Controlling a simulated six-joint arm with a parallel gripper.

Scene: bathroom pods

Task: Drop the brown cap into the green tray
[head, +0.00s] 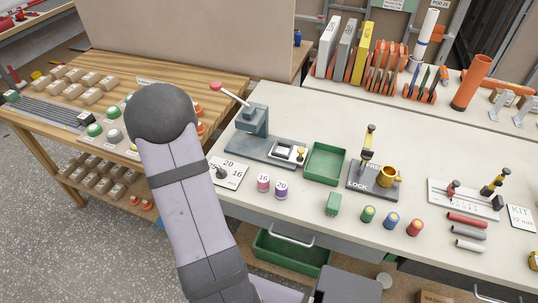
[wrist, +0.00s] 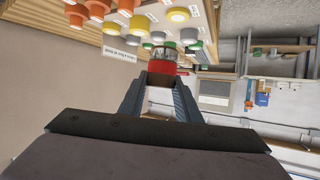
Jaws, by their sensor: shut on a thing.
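My gripper (wrist: 162,78) shows in the wrist view, its two fingers closed on a small red piece (wrist: 162,67) at the tips. A greyish, see-through shape shows just beyond the piece; I cannot tell if it is part of it. In the head view my arm hides the gripper and the held piece. Orange-brown caps (wrist: 98,8) stand on the wooden bench beyond, apart from the fingers. None is clearly the brown cap. The green tray (head: 309,172) sits open on the white bench, right of the lever press, and looks empty.
The lever press (head: 253,122) stands left of the tray, and a lock fixture (head: 385,188) with a gold cup stands right. A second green bin (head: 262,258) is below the bench top. The wooden bench (head: 110,62) holds caps and boxes.

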